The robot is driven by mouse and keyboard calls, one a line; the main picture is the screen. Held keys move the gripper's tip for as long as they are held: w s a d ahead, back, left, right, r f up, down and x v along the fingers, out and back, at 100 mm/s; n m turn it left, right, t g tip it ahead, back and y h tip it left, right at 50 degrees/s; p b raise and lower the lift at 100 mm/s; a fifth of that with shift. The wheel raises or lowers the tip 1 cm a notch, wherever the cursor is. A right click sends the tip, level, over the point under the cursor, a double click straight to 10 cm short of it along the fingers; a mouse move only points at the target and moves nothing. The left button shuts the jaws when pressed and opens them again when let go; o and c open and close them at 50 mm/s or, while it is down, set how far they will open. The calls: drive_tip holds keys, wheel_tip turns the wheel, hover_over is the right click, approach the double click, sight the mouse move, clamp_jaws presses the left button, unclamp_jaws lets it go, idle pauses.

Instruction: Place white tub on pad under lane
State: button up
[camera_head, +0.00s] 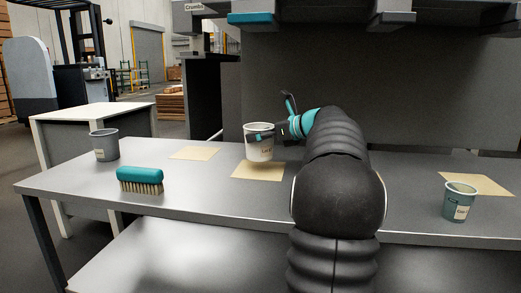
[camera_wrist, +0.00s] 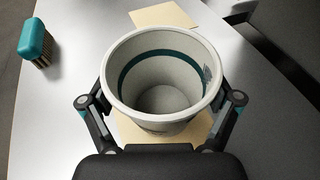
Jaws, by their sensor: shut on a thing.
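The white tub (camera_head: 259,146) stands upright in my gripper (camera_head: 284,132), at or just above a tan pad (camera_head: 257,171) in the middle of the table. I cannot tell whether its base touches the pad. In the wrist view the open, empty tub (camera_wrist: 164,82) sits between my two fingers (camera_wrist: 164,108), which press on its sides. A teal band runs around its inside. Part of the same pad (camera_wrist: 130,130) shows beneath it. A teal lane end (camera_head: 251,18) hangs overhead to the left, and a grey lane end (camera_head: 397,18) to the right.
A second tan pad (camera_head: 195,153) lies bare to the left, and a third pad (camera_head: 478,184) at the right. A grey cup (camera_head: 104,145) and a teal brush (camera_head: 140,177) stand on the left. A blue-green cup (camera_head: 459,202) stands at the right, by the third pad.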

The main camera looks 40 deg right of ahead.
sight(261, 146)
drive_tip(key=shift+f+b, duration=0.5)
drive_tip(key=shift+f, duration=1.35)
drive_tip(key=shift+f, duration=0.15)
drive_tip(key=o, duration=0.9)
drive_tip(key=shift+s+d+r, duration=0.1)
drive_tip(key=shift+r, duration=0.1)
drive_tip(key=p+v, duration=0.1)
drive_tip(key=v, duration=1)
drive_tip(key=shift+s, duration=0.35)
